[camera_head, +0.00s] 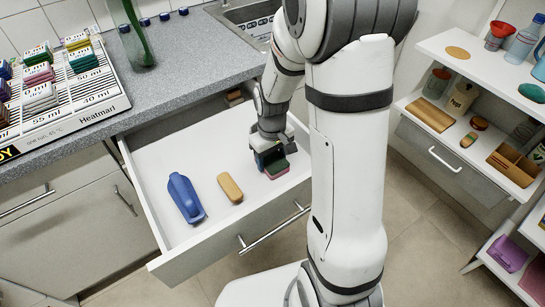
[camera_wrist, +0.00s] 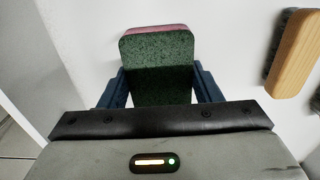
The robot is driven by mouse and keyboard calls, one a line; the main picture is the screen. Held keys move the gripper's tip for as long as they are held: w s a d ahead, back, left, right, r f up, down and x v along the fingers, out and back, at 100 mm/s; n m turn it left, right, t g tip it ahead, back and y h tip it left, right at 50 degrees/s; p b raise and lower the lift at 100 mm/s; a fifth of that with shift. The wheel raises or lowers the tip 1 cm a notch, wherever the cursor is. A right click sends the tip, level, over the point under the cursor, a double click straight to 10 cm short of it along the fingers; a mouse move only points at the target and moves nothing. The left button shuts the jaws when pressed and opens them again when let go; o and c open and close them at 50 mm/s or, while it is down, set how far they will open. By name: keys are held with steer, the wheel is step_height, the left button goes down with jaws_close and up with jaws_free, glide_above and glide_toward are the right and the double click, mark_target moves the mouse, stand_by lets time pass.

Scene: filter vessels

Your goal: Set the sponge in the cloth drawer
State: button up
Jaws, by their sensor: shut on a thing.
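The sponge (camera_head: 278,170) has a dark green top and a pink underside. My gripper (camera_head: 270,157) is inside the open drawer (camera_head: 163,165), with its jaws shut on the sponge. In the wrist view the sponge (camera_wrist: 158,62) sits between the two blue fingers of my gripper (camera_wrist: 160,88), green face toward the camera. It is low over the white drawer floor; I cannot tell whether it touches it.
A blue scoop-like object (camera_head: 186,198) and a wooden brush (camera_head: 230,187) lie in the drawer, left of the sponge. The brush also shows in the wrist view (camera_wrist: 296,55). A grey counter (camera_head: 185,65) with a rack of coloured packets (camera_head: 62,90) stands behind. Shelves (camera_head: 440,110) stand at right.

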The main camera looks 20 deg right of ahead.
mark_target(272, 159)
steer(key=shift+r, duration=0.1)
steer(key=shift+f, duration=0.2)
steer(key=o, duration=0.9)
steer(key=shift+r, duration=0.1)
steer(key=shift+o, duration=0.2)
step_height(272, 159, up, 12)
steer(key=p, duration=0.2)
steer(key=s+r+m+t, duration=0.2)
steer(key=s+r, duration=0.4)
steer(key=s, duration=0.8)
steer(key=shift+m+b, duration=0.3)
steer(key=shift+m, duration=0.5)
steer(key=shift+a, duration=0.1)
